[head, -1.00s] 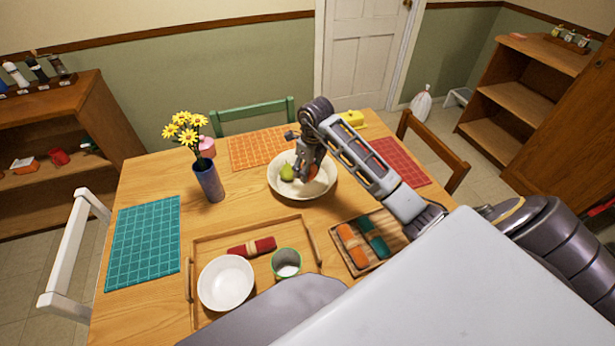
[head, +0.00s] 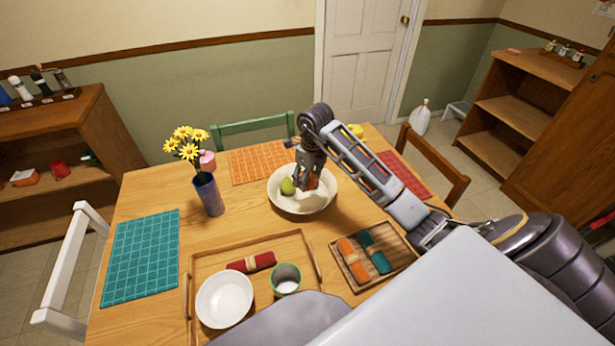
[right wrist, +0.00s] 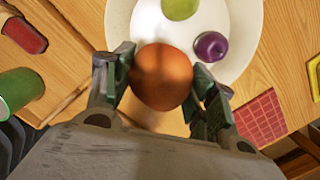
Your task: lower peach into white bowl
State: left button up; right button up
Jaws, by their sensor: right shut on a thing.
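My right gripper (head: 308,181) is shut on the orange-brown peach (right wrist: 161,77). The right wrist view shows the fingers on both sides of it (right wrist: 162,88). In the head view the gripper is over the large white bowl (head: 287,206). A green pear (head: 287,186) lies in that bowl, and the right wrist view also shows a purple plum (right wrist: 210,46) in it. I cannot tell whether the peach touches the bowl. My left gripper is not in view.
A blue vase (head: 208,196) with yellow flowers stands left of the large bowl. A green cup (head: 286,278) and a rolled red napkin (head: 251,262) are on the tray. A smaller tray (head: 352,271) holds orange and green rolled napkins. The teal placemat (head: 141,257) is bare.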

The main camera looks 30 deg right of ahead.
jog(key=shift+s+a+r+p, duration=0.2)
jog(key=shift+a, duration=0.15)
jog(key=shift+s+a+r+p, duration=0.15)
jog(key=shift+a+p, duration=0.05)
jog(key=shift+a, duration=0.15)
pick_arm(q)
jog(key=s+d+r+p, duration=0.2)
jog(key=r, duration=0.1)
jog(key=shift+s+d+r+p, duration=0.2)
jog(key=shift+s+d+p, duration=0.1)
jog(key=shift+p, duration=0.05)
pick_arm(e)
jog(key=s+a, duration=0.5)
jog(key=a, duration=0.6)
jog(key=s+a, duration=0.6)
jog(key=a, duration=0.6)
jog(key=s+a, duration=0.6)
jog(key=a, duration=0.5)
jog(key=shift+s+a+r, duration=0.15)
jog(key=shift+s+a, duration=0.1)
jog(key=shift+a, duration=0.15)
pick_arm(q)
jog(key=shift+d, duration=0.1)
